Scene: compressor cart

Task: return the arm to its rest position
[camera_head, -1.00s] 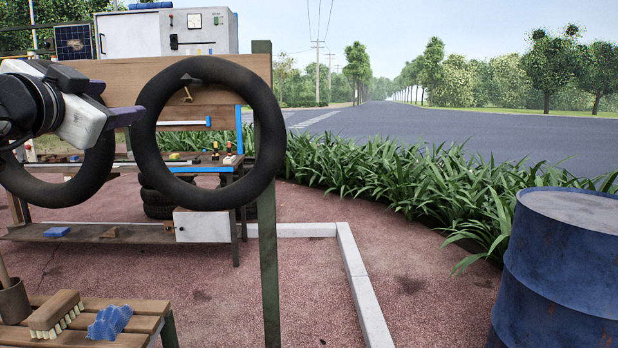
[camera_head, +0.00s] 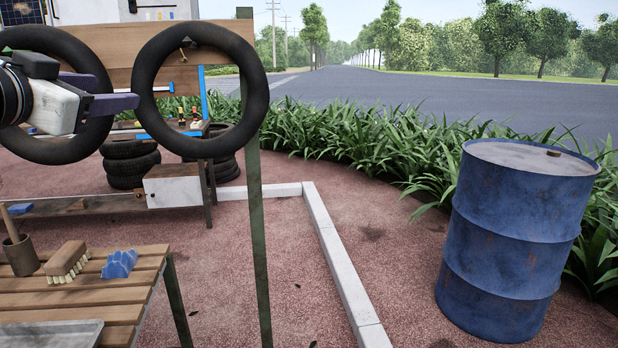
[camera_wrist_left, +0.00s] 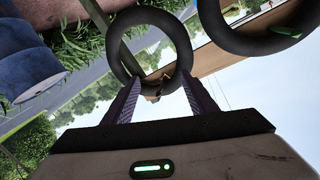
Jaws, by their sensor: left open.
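My left gripper (camera_head: 118,103) comes in from the left in the head view, with its purple fingers beside the left edge of a hanging black tyre (camera_head: 257,95). In the left wrist view the two fingers (camera_wrist_left: 162,95) stand apart with nothing between them. The same tyre (camera_wrist_left: 183,40) shows beyond the fingertips there. Whether a finger touches the tyre, I cannot tell. My right gripper is in neither view.
A second tyre (camera_head: 62,154) hangs behind my left gripper. A wooden bench (camera_head: 110,302) with a brush (camera_head: 67,258) and a blue sponge (camera_head: 119,264) stands lower left. A blue drum (camera_head: 515,240) stands right.

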